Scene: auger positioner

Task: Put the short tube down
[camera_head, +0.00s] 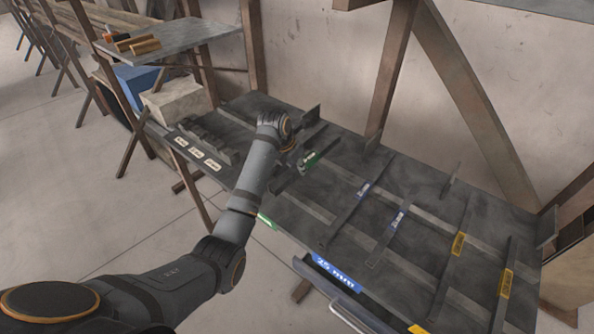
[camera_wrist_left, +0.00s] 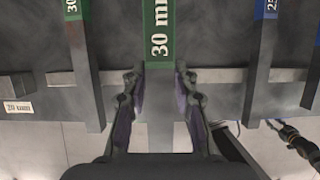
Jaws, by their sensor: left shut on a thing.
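My left gripper (camera_wrist_left: 161,82) has its two fingers on either side of a grey bar, which I take to be the short tube (camera_wrist_left: 160,108). The bar carries a green "30 mm" label toward the top of the left wrist view, and its paler end lies between the fingers. It looks larger than the bars beside it. In the head view my left arm covers much of the gripper, near a green-labelled bar (camera_head: 309,161). I cannot tell whether the tube touches the rack. A dark arm part with an orange ring shows small at the wrist view's right edge, possibly my right gripper.
The dark rack table (camera_head: 335,180) carries bars with blue labels (camera_head: 397,220) and yellow labels (camera_head: 458,244). A front tray has a blue "25 mm" label (camera_head: 336,272). Upright plates stand along the back. A shelf (camera_head: 180,38) with small parts is at upper left.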

